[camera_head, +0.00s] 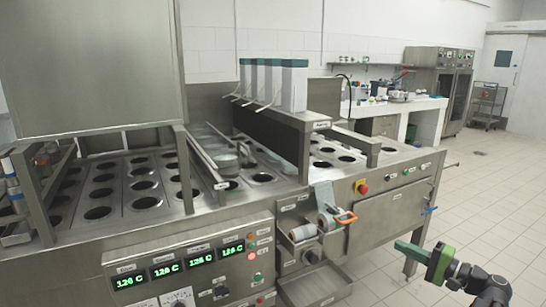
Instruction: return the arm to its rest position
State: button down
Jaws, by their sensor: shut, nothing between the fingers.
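My gripper (408,250) is at the lower right, in front of the machine's right end and over the tiled floor. Its green fingers point left and are closed together with nothing held. My dark arm comes in from the bottom right corner. The fingers appear apart from the machine, though the exact gap cannot be told from this view.
The steel cup filler (390,215) fills the left and middle, with rows of round holes. A tray (315,285) juts out low at its front, below film rolls (325,222). A red button (361,187) sits on its front. Open floor (480,210) lies right.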

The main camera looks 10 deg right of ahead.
jog(key=w+a+f+n+g+y, duration=0.1)
jog(key=w+a+f+n+g, duration=0.15)
jog(key=a, duration=0.75)
jog(key=w+a+f+n+g+y, duration=0.1)
jog(key=w+a+f+n+g, duration=0.2)
jog(key=a, duration=0.7)
jog(key=w+a+f+n+g+y, duration=0.1)
jog(key=w+a+f+g, duration=0.25)
jog(key=a, duration=0.65)
jog(key=s+a+f+n+g+h, duration=0.3)
jog(key=a+f+h, duration=0.1)
jog(key=a+f, duration=0.35)
jog(key=s+a+f+n+g+h, duration=0.35)
jog(key=a+f, duration=0.25)
jog(key=a, duration=0.2)
jog(key=d+m+h+p, duration=0.1)
jog(key=d+h, duration=0.4)
jog(key=d, duration=0.4)
notch_tip(320, 180, up, 21)
jog(key=p, duration=2.1)
jog(key=shift+s+a, duration=0.15)
jog(key=shift+s, duration=0.15)
jog(key=shift+y, duration=0.25)
